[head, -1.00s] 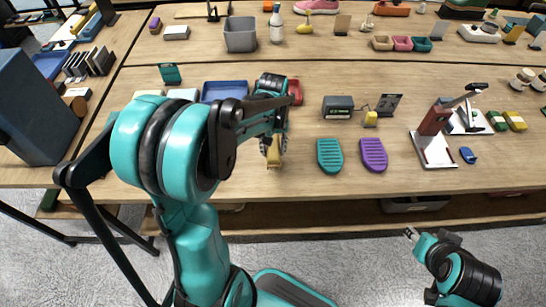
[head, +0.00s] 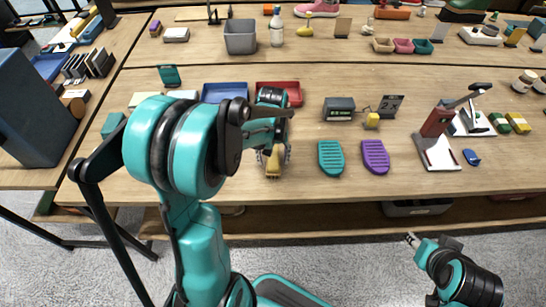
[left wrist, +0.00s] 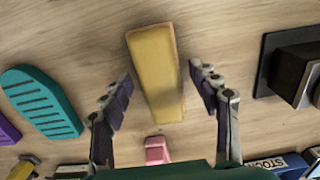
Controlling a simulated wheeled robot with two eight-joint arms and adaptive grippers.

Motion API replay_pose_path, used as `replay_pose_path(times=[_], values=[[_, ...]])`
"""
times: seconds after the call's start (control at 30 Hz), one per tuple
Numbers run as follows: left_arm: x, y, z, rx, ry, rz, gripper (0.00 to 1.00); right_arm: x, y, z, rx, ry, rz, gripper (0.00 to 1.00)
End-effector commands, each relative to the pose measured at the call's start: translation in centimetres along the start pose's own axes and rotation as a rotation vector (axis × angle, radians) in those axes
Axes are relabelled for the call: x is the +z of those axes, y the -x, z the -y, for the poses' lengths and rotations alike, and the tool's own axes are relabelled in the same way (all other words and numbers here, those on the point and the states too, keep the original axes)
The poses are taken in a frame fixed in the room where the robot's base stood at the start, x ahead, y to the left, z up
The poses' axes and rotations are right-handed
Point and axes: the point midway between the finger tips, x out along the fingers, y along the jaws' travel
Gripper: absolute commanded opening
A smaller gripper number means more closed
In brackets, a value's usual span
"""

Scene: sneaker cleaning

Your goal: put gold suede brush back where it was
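The gold suede brush (head: 273,165) is at the front part of the table, below my left gripper (head: 274,156) in the head view. In the left wrist view the brush (left wrist: 157,75) is a long yellow-gold block between the two fingers of my left gripper (left wrist: 161,82). The fingers are spread, with a visible gap on each side of the brush. I cannot tell whether its whole underside rests on the wood. My right gripper (head: 411,238) is low at the right, in front of the table and away from the brush; its finger opening is too small to judge.
A teal pad (head: 331,158) and a purple pad (head: 375,156) lie to the right. Blue (head: 225,92) and red (head: 291,87) trays are behind. A dark box (head: 339,108) stands behind the pads. The table's front edge is close to the brush.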

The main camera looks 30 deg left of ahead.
Motion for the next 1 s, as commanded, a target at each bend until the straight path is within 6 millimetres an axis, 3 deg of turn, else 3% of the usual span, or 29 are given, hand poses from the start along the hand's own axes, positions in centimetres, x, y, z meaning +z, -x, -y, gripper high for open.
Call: replay_pose_path(times=[0.23, 0.7, 1.0], values=[[0.0, 1.0, 0.0, 0.000, 0.000, 0.000, 0.61, -0.4, 0.5, 0.0, 0.000, 0.000, 0.000, 0.40], [0.0, 10.6, 0.0, 0.000, 0.000, 0.000, 0.61, -2.5, 3.4, 0.0, 0.000, 0.000, 0.000, 0.40], [1.1, 13.1, -0.4, 0.011, -0.033, -0.035, 0.61, -2.7, 3.8, 0.0, 0.000, 0.000, 0.000, 0.40]])
